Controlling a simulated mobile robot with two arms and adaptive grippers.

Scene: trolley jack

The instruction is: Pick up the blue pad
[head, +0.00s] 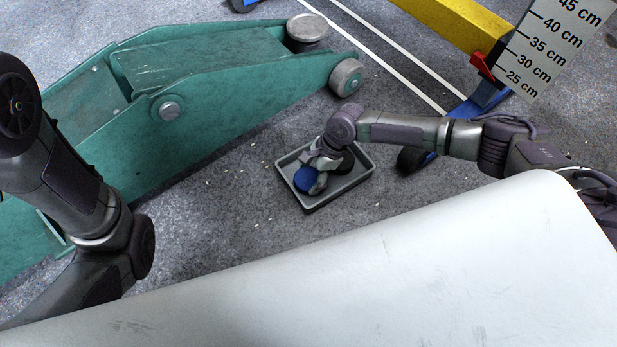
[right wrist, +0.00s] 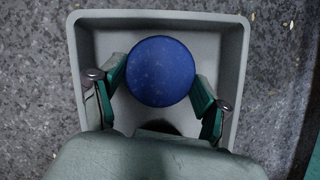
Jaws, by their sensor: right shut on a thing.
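The blue pad (head: 307,179) is a round disc in a shallow grey tray on the floor. My right gripper (head: 318,176) reaches down into the tray and is shut on the pad. In the right wrist view the pad (right wrist: 160,71) sits between the two fingers of my right gripper (right wrist: 160,88), one finger at each side. Whether the pad touches the tray floor I cannot tell. My left arm shows at the left of the head view, but its gripper is not in view.
The grey tray (head: 358,178) also holds a dark round thing (head: 343,163), partly hidden by my arm. A green trolley jack (head: 215,110) stands behind and left. A blue stand with a height scale (head: 545,45) and a yellow beam (head: 455,20) are at upper right. A white surface (head: 400,270) fills the front.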

